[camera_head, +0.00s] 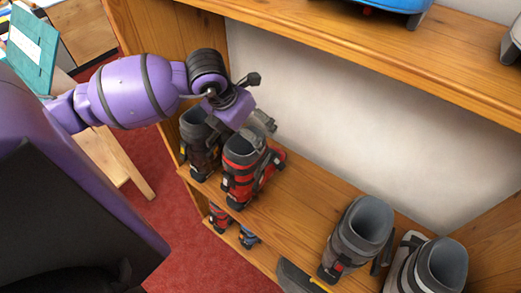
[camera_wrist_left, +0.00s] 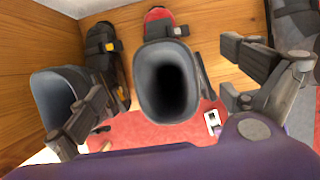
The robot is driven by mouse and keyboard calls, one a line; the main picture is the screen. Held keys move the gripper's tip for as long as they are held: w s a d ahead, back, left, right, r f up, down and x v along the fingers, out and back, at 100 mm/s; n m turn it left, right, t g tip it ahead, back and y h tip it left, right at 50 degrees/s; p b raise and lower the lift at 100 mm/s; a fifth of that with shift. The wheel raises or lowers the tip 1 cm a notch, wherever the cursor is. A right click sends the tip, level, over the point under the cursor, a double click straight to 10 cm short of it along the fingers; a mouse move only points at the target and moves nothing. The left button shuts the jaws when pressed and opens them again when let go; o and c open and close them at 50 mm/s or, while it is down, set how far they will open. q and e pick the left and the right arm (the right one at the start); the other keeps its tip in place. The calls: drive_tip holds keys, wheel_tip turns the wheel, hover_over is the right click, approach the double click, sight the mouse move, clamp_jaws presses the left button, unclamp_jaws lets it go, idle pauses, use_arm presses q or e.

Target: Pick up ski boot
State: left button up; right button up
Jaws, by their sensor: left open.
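A red and black ski boot (camera_head: 240,178) with a grey liner stands upright on the wooden shelf. In the left wrist view its dark liner opening (camera_wrist_left: 166,82) fills the middle, with the red toe (camera_wrist_left: 160,20) above. My left gripper (camera_head: 255,106) is just above this boot in the head view. In the wrist view the open left gripper (camera_wrist_left: 163,97) has one finger on each side of the boot's opening. Contact with the boot cannot be told. A dark boot (camera_head: 200,150) stands left of the red one. My right gripper is not in view.
A grey boot (camera_head: 352,240) and a grey and white boot (camera_head: 434,268) stand further right on the shelf (camera_head: 305,205). Bare shelf lies between them and the red boot. An upper shelf (camera_head: 400,50) overhangs. Smaller boots (camera_head: 220,217) sit below. A wooden side wall (camera_head: 150,30) stands left.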

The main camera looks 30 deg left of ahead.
sight(258, 157)
use_arm(q)
drive_tip(key=x, duration=0.6)
drive_tip(key=shift+f, duration=0.35)
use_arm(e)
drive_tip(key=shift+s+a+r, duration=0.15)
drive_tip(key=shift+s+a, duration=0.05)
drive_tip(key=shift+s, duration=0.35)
use_arm(q)
drive_tip(key=shift+s+d, duration=0.1)
drive_tip(key=c, duration=2)
drive_tip(key=shift+r, duration=0.1)
drive_tip(key=shift+c, duration=0.6)
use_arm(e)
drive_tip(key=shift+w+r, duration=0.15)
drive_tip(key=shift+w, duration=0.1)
use_arm(q)
drive_tip(key=shift+r, duration=0.15)
